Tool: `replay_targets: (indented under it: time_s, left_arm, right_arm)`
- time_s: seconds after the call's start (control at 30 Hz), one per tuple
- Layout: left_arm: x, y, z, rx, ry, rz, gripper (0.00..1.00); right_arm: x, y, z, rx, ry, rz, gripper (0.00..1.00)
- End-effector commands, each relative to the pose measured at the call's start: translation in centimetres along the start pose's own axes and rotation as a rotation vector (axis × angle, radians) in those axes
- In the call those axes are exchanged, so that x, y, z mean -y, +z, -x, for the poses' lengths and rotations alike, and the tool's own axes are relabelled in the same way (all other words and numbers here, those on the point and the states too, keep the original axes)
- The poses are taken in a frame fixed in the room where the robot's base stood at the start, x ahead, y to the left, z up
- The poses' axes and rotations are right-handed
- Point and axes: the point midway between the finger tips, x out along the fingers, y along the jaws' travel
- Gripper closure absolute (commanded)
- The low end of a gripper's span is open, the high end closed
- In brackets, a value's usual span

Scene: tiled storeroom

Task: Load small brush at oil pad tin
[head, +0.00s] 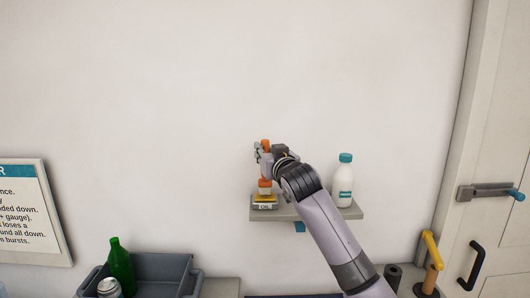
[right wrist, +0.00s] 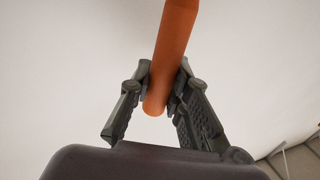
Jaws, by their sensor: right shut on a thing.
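My right gripper (head: 263,157) is shut on the orange handle of the small brush (head: 265,184), above the left end of a wall shelf. In the right wrist view the two fingers (right wrist: 158,90) close around the orange handle (right wrist: 174,45). The oil pad tin (head: 264,202), with a yellowish top and a white label, stands on the shelf directly under the brush. The brush's lower end is at the tin's top; I cannot tell whether it touches the pad. My left gripper is not in view.
The small grey shelf (head: 285,213) also holds a white bottle with a teal cap (head: 344,181) at its right end. Below left are a grey bin (head: 165,270), a green bottle (head: 121,265) and a can (head: 109,288). A yellow-handled tool (head: 431,250) stands lower right, near a door (head: 505,150).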

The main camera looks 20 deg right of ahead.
Motion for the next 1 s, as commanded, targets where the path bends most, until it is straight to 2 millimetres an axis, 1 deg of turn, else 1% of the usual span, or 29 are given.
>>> replay_targets:
  time_s: [0.73,1.0]
  left_arm:
    - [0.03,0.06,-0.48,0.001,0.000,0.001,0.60]
    - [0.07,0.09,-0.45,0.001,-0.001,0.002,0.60]
  right_arm:
    - [0.01,0.95,0.00,0.000,0.000,0.000,1.00]
    - [0.01,1.02,-0.01,0.002,0.000,0.000,1.00]
